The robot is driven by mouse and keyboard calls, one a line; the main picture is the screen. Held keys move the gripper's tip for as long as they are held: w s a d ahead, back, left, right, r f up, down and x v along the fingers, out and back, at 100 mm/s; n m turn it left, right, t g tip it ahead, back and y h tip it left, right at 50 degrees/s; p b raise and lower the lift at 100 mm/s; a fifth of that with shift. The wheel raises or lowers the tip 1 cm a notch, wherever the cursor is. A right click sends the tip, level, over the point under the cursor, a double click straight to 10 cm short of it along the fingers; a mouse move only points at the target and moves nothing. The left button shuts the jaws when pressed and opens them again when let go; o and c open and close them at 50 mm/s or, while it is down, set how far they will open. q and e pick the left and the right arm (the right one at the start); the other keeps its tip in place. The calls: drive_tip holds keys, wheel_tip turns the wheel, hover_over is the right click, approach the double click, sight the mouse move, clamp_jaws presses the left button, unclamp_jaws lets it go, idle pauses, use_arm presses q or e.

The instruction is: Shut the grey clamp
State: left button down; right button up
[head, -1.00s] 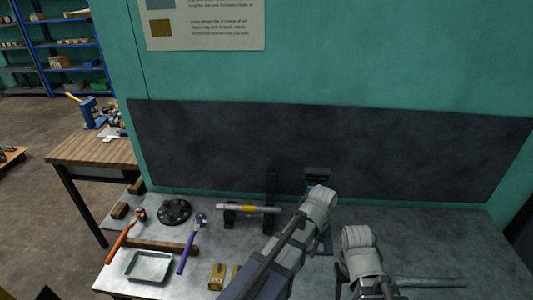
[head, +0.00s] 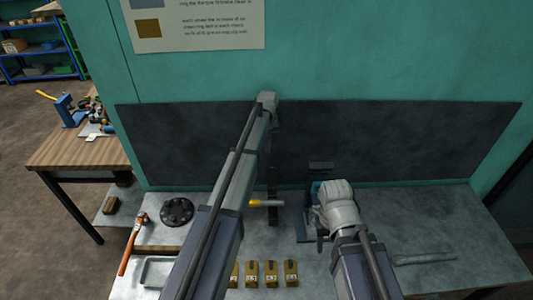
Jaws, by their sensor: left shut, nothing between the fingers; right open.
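Several brass blocks (head: 270,274) stand in front. A black disc (head: 176,211), red-handled hammer (head: 133,244) and tray (head: 156,271) are left. A grey-green bar (head: 425,258) lies right, with free bench around it.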

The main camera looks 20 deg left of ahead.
wheel_tip(320, 180, down, 10)
drive_tip(key=b, duration=0.9)
drive_tip(key=shift+r, duration=0.15)
